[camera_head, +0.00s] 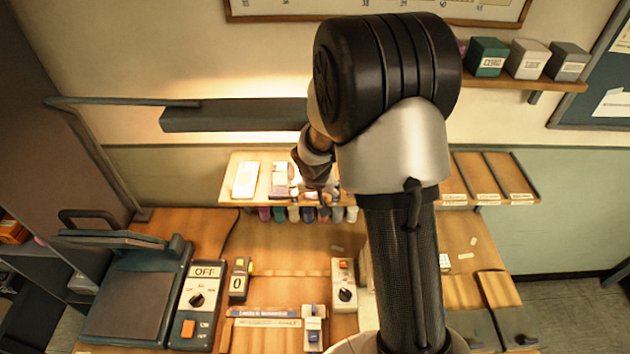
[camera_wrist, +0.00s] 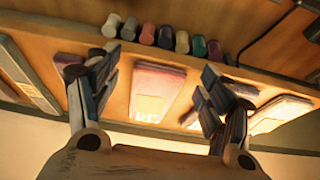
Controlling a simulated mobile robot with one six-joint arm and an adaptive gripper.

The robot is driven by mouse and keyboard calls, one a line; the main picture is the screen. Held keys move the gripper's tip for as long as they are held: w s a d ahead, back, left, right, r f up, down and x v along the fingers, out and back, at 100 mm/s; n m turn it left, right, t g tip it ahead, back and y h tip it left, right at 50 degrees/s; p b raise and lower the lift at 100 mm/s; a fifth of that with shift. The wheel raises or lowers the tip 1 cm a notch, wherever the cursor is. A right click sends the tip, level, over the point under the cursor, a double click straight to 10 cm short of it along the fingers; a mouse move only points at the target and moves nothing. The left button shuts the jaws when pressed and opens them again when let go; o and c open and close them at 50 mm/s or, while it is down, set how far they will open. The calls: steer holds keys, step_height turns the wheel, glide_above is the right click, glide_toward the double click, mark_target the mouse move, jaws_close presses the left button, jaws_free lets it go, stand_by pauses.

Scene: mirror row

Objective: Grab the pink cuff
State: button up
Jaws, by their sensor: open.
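In the wrist view a flat pink piece, apparently the pink cuff (camera_wrist: 158,85), lies on the wooden shelf (camera_wrist: 120,103). My gripper (camera_wrist: 160,80) is open, with one finger to each side of the pink piece in this view. Nothing is held between the fingers, and I cannot tell how far they are from the shelf surface. In the head view my gripper (camera_head: 315,178) is over the shelf, partly hidden by my arm. The pink piece is not clear there because of the arm and the bright light.
Several small coloured cylinders (camera_wrist: 165,37) line the shelf's edge close by. Other flat pieces (camera_wrist: 278,113) lie beside the pink one. A lamp bar (camera_head: 235,115) hangs above the shelf. Below are a press-like machine (camera_head: 125,290) and a control box (camera_head: 195,305).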

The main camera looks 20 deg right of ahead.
steer(key=c, duration=1.2)
steer(key=shift+o, duration=0.2)
steer(key=shift+r, duration=0.1)
